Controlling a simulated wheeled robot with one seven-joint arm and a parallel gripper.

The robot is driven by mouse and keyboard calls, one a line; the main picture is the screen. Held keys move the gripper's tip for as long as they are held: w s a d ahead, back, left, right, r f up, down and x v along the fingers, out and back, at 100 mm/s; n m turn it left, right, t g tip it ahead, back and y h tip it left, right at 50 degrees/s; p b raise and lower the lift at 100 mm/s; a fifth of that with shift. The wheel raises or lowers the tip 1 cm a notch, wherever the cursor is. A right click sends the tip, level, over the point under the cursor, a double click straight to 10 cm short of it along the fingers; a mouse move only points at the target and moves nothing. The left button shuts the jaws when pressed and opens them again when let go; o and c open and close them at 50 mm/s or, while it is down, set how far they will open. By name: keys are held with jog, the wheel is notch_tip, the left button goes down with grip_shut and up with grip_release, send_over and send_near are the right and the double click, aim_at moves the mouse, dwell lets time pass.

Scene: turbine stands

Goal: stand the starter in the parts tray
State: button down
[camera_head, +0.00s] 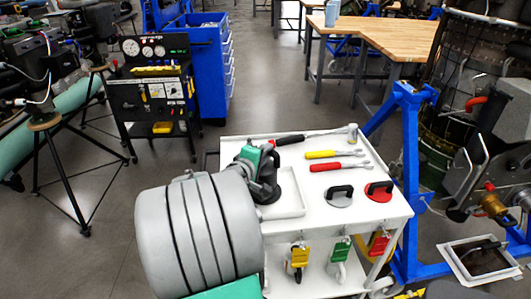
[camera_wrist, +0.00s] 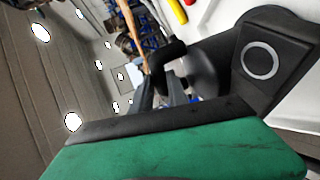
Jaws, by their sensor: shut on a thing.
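The starter (camera_head: 269,190) looks like a dark, rounded piece with a broad lower end. It is over the left part of the shallow white parts tray (camera_head: 293,207), roughly upright. I cannot tell whether its lower end touches the tray floor. My gripper (camera_head: 265,165) is shut on the starter from the left, near its upper part. My grey and green arm hides some of the starter and the tray's left side. In the wrist view, a dark rounded body (camera_wrist: 203,72) shows beyond the green part in front, and the grip itself is partly hidden.
The tray is on a white cart (camera_head: 395,212). A ratchet (camera_head: 300,138), a yellow-handled wrench (camera_head: 325,154), a red-handled wrench (camera_head: 335,167), a black-handled grey disc (camera_head: 339,196) and a red disc (camera_head: 379,191) lie behind and right. A blue stand (camera_head: 410,170) is close on the right.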

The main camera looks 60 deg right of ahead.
jog(key=shift+r, duration=0.1)
jog(key=c, duration=1.2)
grip_release()
jog(key=shift+c, duration=0.2)
jog(key=shift+o, duration=0.9)
jog(key=shift+f, duration=0.35)
jog(key=shift+a+r, duration=0.3)
jog(key=shift+a, duration=0.25)
jog(key=shift+p+v, duration=0.6)
jog(key=shift+v, duration=2.4)
